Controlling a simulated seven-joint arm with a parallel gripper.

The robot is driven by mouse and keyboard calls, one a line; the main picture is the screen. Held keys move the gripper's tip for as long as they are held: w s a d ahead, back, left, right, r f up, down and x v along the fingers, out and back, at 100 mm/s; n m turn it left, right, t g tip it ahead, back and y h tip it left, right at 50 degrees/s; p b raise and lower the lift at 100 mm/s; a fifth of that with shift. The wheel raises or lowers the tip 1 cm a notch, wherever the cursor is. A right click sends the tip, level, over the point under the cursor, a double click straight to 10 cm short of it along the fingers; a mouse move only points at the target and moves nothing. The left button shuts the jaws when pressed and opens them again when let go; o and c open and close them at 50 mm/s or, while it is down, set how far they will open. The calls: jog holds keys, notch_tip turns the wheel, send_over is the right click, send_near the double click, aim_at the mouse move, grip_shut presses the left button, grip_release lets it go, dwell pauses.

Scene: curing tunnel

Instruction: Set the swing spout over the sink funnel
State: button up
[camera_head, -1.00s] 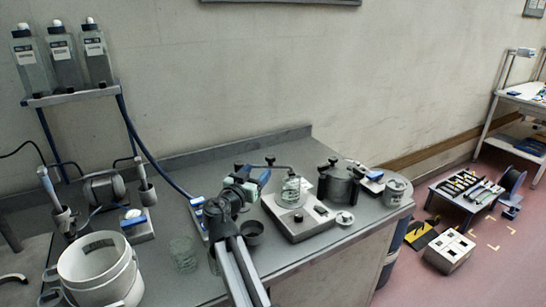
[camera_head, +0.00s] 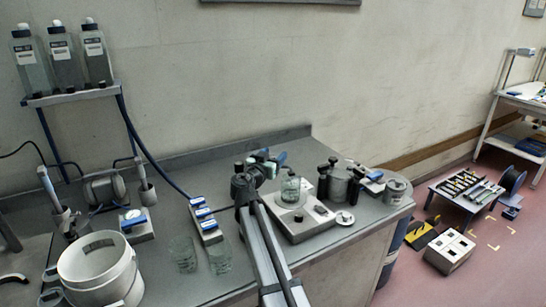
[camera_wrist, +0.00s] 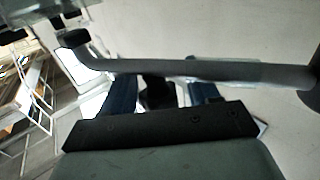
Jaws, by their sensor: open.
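The swing spout (camera_wrist: 200,70) is a grey tube crossing the wrist view, with a dark bent-down end at the left and a dark round pivot at the right. In the head view it is mostly hidden by my gripper.
Two glass beakers (camera_head: 184,255) and a blue-and-white rack (camera_head: 206,222) are left of my arm. A white bucket (camera_head: 97,272) is at front left.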

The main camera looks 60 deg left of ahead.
jog(key=shift+c, duration=0.3)
grip_shut()
dwell(0.3)
